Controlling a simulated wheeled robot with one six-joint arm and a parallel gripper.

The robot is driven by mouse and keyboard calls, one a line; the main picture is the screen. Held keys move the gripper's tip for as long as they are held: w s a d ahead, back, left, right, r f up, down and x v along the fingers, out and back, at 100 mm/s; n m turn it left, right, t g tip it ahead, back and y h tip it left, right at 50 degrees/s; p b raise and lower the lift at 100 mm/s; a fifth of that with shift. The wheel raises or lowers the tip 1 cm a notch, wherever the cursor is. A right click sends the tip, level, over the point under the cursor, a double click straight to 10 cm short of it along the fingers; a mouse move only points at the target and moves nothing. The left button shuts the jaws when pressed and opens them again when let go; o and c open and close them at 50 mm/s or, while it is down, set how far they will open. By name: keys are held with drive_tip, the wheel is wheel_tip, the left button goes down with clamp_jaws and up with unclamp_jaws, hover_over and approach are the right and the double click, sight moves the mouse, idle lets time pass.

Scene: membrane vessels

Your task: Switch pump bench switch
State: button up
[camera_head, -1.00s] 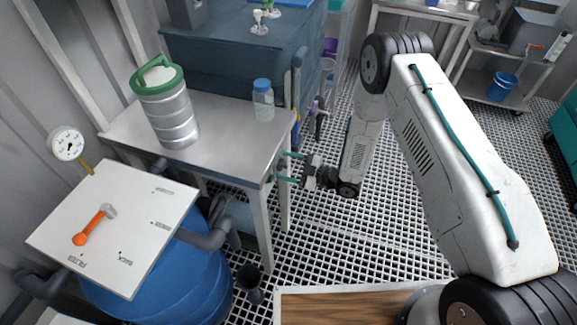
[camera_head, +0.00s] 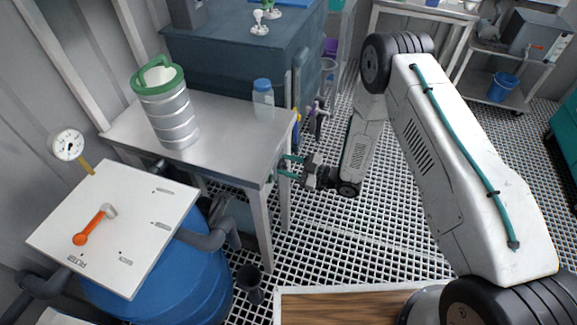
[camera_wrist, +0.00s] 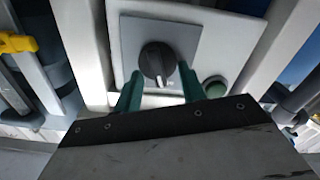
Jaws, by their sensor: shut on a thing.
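The pump bench switch is a black round knob (camera_wrist: 158,62) on a grey plate (camera_wrist: 186,37), seen in the wrist view. A white mark shows on its lower part. My gripper (camera_wrist: 157,84) has one green finger on each side of the knob's lower edge and is shut on it. In the head view my gripper (camera_head: 285,167) is at the right side of the metal bench (camera_head: 222,112), just below its top. The knob itself is hidden there.
On the bench stand a metal canister (camera_head: 170,115) with a green rim and a blue-capped bottle (camera_head: 263,100). A white panel with an orange lever (camera_head: 92,226) is at left. The grated floor (camera_head: 370,240) is open.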

drive_tip(key=shift+w+d+f+m, duration=0.1)
drive_tip(key=shift+w+m, duration=0.05)
drive_tip(key=shift+m, duration=1.5)
drive_tip(key=shift+w+d+m, duration=0.1)
drive_tip(key=shift+m, duration=1.6)
drive_tip(key=shift+w+d+f+m, duration=0.1)
drive_tip(key=shift+w+m, duration=0.05)
drive_tip(key=shift+m, duration=1.5)
drive_tip(key=o, duration=1)
drive_tip(key=shift+a, duration=0.1)
drive_tip(key=shift+c, duration=0.2)
drive_tip(key=shift+r, duration=0.1)
drive_tip(key=v, duration=0.8)
